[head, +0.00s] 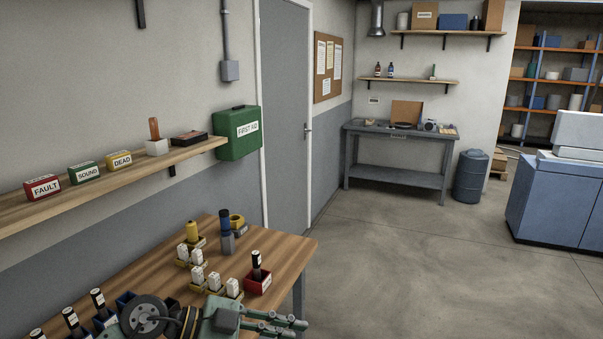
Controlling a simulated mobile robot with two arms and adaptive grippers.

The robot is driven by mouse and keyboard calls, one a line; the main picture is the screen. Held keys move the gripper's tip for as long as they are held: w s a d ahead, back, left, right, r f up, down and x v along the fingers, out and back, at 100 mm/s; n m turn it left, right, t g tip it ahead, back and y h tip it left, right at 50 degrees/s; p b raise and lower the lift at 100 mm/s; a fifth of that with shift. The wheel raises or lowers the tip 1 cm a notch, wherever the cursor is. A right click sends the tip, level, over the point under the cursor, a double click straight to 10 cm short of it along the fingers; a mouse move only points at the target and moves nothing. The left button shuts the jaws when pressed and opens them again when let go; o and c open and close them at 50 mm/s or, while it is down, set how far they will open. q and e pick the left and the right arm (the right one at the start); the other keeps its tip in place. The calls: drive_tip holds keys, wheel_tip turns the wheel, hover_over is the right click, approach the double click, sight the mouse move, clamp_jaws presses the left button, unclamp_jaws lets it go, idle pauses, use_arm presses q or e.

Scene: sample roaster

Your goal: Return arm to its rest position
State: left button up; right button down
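My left arm lies across the bottom of the head view, over the front of the wooden bench (290,245). Its round dark joint is at the left and its green-grey gripper (285,325) points right, past the bench's near right corner. The gripper's two fingers look apart, with nothing seen between them; the bottom picture edge cuts off part of it. My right gripper is not in view.
Black bottles, small white-labelled blocks, a yellow bottle, a blue-topped bottle (226,238) and a red holder (258,283) stand close beyond the arm. A wall shelf (120,170) with FAULT, SOUND and DEAD boxes hangs behind. Open floor (420,270) lies right.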

use_arm(q)
drive_tip(key=d+r+t+h, duration=0.3)
drive_tip(key=r+t+h, duration=0.15)
drive_tip(key=r, duration=0.35)
drive_tip(key=w+a+r+n+t+y, duration=0.4)
drive_tip(key=a+n+t, duration=0.4)
drive_tip(key=n+t, duration=0.35)
drive_tip(key=s+a+f+n+g+y, duration=0.35)
drive_tip(key=a+f+n+y, duration=0.55)
drive_tip(key=a+f+y, duration=0.65)
drive_tip(key=s+d+f+m+g+h, duration=0.1)
drive_tip(key=s+d+f+g, duration=0.1)
drive_tip(key=s+f+g, duration=0.65)
drive_tip(key=s+d+f+m+g+h, duration=0.1)
drive_tip(key=s+f+g, duration=0.2)
drive_tip(key=s+f, duration=1.05)
drive_tip(key=s+f+g+b, duration=0.1)
drive_tip(key=s+f, duration=0.1)
drive_tip(key=f, duration=1.1)
drive_tip(key=s+f+b, duration=0.2)
drive_tip(key=s+f, duration=0.1)
drive_tip(key=f, duration=1)
drive_tip(key=s+a+f+g+b, duration=0.1)
drive_tip(key=s+a+f, duration=0.1)
drive_tip(key=s+f, duration=1.3)
wheel_tip(320, 180, down, 2)
drive_tip(key=shift+s+a+m, duration=0.35)
drive_tip(key=shift+a, duration=0.05)
